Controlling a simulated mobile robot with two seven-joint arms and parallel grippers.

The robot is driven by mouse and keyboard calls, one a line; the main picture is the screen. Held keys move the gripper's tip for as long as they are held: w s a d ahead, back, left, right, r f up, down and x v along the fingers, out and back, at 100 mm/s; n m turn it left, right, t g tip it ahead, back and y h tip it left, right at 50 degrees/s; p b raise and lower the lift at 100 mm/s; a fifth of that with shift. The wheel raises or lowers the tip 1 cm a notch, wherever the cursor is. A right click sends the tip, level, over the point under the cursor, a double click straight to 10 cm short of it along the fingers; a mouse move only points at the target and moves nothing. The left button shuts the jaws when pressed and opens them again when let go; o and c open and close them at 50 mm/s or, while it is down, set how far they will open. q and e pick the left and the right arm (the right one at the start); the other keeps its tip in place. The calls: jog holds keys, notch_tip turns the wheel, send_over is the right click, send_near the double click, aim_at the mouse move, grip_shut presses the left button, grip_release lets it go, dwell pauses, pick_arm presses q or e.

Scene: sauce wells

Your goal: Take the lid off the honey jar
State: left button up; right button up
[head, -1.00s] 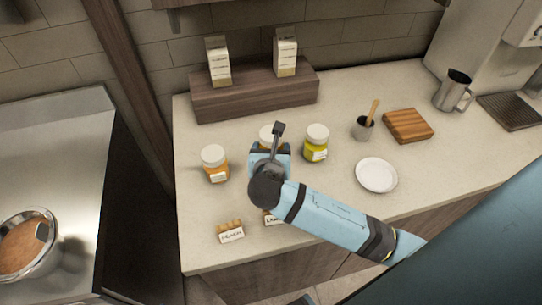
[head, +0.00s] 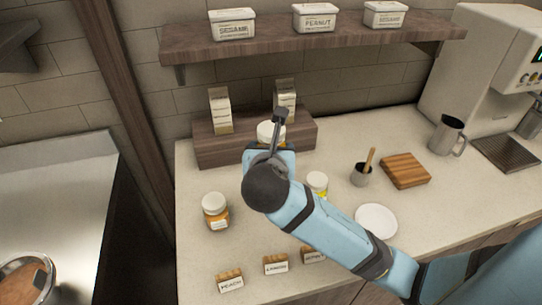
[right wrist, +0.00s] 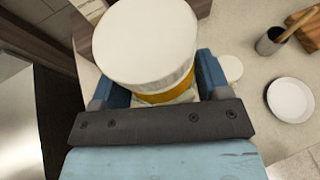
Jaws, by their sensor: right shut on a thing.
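My right gripper (head: 271,148) is shut on a jar with amber contents and a white lid (head: 270,131). In the right wrist view the fingers (right wrist: 155,82) clasp the amber body (right wrist: 168,93) from both sides, and the wide white lid (right wrist: 145,42) sits on top, above the fingers. The jar is held above the counter. Its label is mostly hidden by the gripper, so I cannot read whether it is the honey. An orange jar (head: 215,214) with a white lid stands at left. A yellow jar (head: 318,182) stands at right, partly behind my arm. My left gripper is not in view.
Small name cards (head: 276,265) stand along the counter's front. A white plate (head: 376,221), a dipper pot (head: 360,175), a wooden board (head: 405,170) and a metal pitcher (head: 448,136) are at right. A wooden riser (head: 212,149) with two cartons is behind, under a shelf (head: 350,38).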

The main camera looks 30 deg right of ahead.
jog(key=o, duration=0.4)
jog(key=c, duration=0.6)
jog(key=shift+w+d+f+n+t+y+p, duration=0.1)
jog(key=shift+w+f+n+t+y+p, duration=0.1)
jog(key=shift+n+t+y+p, duration=0.5)
jog(key=shift+f+n+y+p, duration=0.3)
jog(key=shift+n+y+p, duration=0.4)
jog(key=shift+y, duration=0.1)
jog(key=f+n+y+p, duration=0.1)
jog(key=s+n+y+p, duration=0.1)
jog(key=y, duration=0.1)
jog(key=shift+f+n+t, duration=0.3)
jog(key=shift+f, duration=0.05)
jog(key=shift+s+f+n+y, duration=0.35)
jog(key=shift+f+n+y, duration=0.05)
jog(key=shift+n+y, duration=0.1)
jog(key=shift+s+a+f, duration=0.1)
jog(key=shift+a+f, duration=0.1)
